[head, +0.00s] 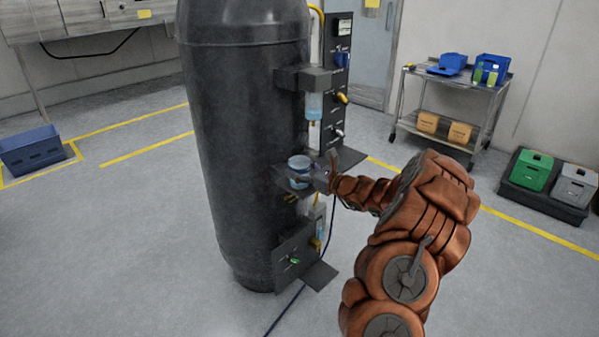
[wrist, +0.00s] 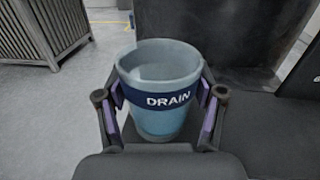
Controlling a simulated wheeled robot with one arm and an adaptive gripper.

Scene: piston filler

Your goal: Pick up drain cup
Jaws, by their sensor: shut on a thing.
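The drain cup (wrist: 158,72) is a light blue, open-topped cup with a dark blue band reading DRAIN. In the wrist view it stands upright between the fingers of my gripper (wrist: 160,112), whose purple pads press on both its sides. In the head view the cup (head: 299,172) is at the small dark shelf (head: 288,185) on the side of the black tank. My gripper (head: 312,178) reaches it from the right. I cannot tell whether the cup's base touches the shelf.
The tall black tank (head: 245,130) stands beside the cup. A dark panel (head: 337,90) with valves and a clear vessel (head: 314,106) rises above the shelf. A lower box with a plate (head: 297,262) sits below. A cart (head: 455,110) stands at the back right.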

